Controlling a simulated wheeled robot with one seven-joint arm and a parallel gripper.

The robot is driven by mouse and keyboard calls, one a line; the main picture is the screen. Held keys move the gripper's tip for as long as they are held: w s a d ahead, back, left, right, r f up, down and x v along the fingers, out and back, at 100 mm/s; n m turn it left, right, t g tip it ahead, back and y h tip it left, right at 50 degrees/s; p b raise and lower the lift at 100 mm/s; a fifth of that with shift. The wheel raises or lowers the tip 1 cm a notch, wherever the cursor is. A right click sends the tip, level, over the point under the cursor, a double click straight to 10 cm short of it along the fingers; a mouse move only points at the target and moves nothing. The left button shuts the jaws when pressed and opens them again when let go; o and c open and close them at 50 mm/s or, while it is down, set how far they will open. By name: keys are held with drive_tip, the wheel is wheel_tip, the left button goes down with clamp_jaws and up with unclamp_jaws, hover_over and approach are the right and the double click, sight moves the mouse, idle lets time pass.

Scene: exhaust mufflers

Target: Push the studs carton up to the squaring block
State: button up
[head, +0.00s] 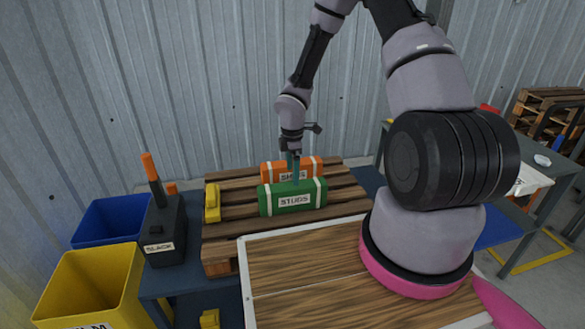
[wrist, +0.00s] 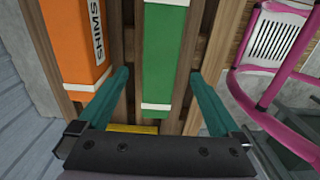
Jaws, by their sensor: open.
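The green studs carton (head: 292,200) lies on the wooden pallet (head: 228,228), its label facing me. A yellow block (head: 212,203), which looks like the squaring block, stands at the pallet's left end, with a clear gap between it and the carton. My gripper (head: 294,178) is over the carton, pointing down. In the wrist view my gripper (wrist: 160,74) is open, with one teal finger on each side of the green carton (wrist: 168,60). I cannot tell whether the fingers touch it. Something yellow (wrist: 132,129) shows there, mostly hidden by the gripper body.
The orange shims carton (head: 270,168) lies just behind the studs carton. A black box labelled slack (head: 165,230) stands left of the pallet, near blue (head: 108,220) and yellow (head: 92,285) bins. A wood-topped surface (head: 320,260) is in front.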

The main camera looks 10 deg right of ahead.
sight(292, 193)
wheel_tip(292, 193, down, 10)
drive_tip(key=shift+r, duration=0.1)
drive_tip(key=shift+c, duration=0.3)
clamp_jaws()
